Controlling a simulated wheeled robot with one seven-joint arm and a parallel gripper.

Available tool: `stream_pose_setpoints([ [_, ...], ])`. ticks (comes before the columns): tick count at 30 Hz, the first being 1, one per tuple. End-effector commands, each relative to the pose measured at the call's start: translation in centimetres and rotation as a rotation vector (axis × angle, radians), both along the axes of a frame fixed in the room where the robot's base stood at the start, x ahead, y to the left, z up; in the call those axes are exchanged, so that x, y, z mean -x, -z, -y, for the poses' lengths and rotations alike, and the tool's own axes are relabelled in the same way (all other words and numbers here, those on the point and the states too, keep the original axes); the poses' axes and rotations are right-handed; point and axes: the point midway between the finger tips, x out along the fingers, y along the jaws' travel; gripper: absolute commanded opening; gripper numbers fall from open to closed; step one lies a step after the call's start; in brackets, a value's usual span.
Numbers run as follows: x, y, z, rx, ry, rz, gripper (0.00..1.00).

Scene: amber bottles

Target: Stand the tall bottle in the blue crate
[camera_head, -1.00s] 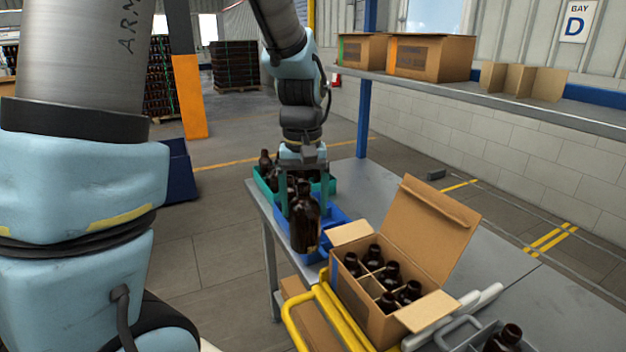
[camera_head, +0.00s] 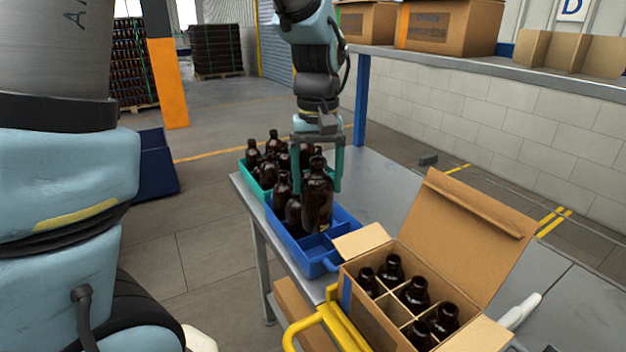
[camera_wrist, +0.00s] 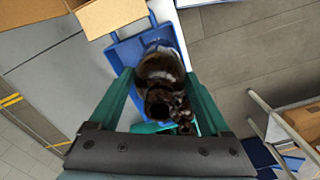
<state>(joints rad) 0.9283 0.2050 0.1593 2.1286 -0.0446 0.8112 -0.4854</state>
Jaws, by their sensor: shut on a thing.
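The tall amber bottle (camera_head: 317,205) is upright between the teal fingers of my gripper (camera_head: 318,184), which is shut on it. It is at the blue crate (camera_head: 316,266), over its back part; I cannot tell whether its base touches the crate floor. Smaller dark bottles (camera_head: 282,189) stand in the crate to its left. The crate's near compartments look empty. In the wrist view the tall bottle (camera_wrist: 158,68) shows from above between the fingers, with the blue crate (camera_wrist: 124,52) around and beyond it.
A teal crate (camera_head: 256,186) full of amber bottles sits behind the blue one. An open cardboard box (camera_head: 375,318) with dividers and several bottles stands in front, its flap (camera_head: 462,220) raised. A yellow handle (camera_head: 305,328) is at the near edge.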

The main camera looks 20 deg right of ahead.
Motion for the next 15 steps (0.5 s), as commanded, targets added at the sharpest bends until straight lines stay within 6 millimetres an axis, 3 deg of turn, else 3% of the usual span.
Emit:
stream_pose_setpoints([
  [15, 0.0, 3.5, 0.0, 0.000, 0.000, 0.000, 0.13],
])
